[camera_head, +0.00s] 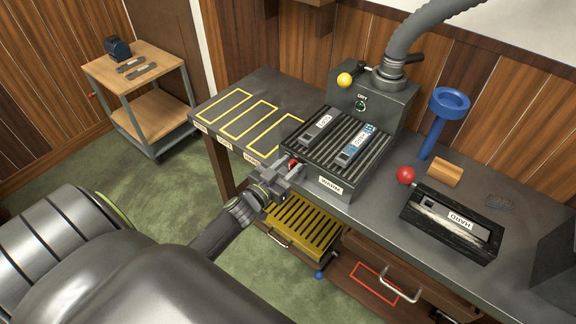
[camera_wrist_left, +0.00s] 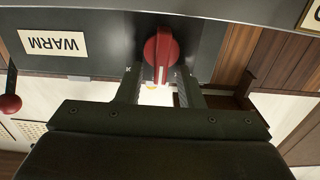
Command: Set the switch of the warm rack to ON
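The warm rack (camera_head: 309,154) is a dark ribbed block with a "WARM" label on its front, at the table's front edge. Its switch is a red knob (camera_head: 293,164) on the front face; it also shows in the left wrist view (camera_wrist_left: 160,50), with a pale line on its lower part. My left gripper (camera_head: 281,175) is at the knob, its fingers open on either side of the knob's lower end. I cannot tell whether they touch it, or read the ON and OFF marks. My right gripper is not in view.
Two labelled cartridges (camera_head: 356,145) lie on the rack. Behind it stands a grey machine (camera_head: 372,98) with a hose and yellow ball. To the right are a red ball (camera_head: 405,175), a blue funnel stand (camera_head: 437,125) and a black "HARD" tray (camera_head: 413,217). A yellow slotted tray (camera_head: 310,238) is below.

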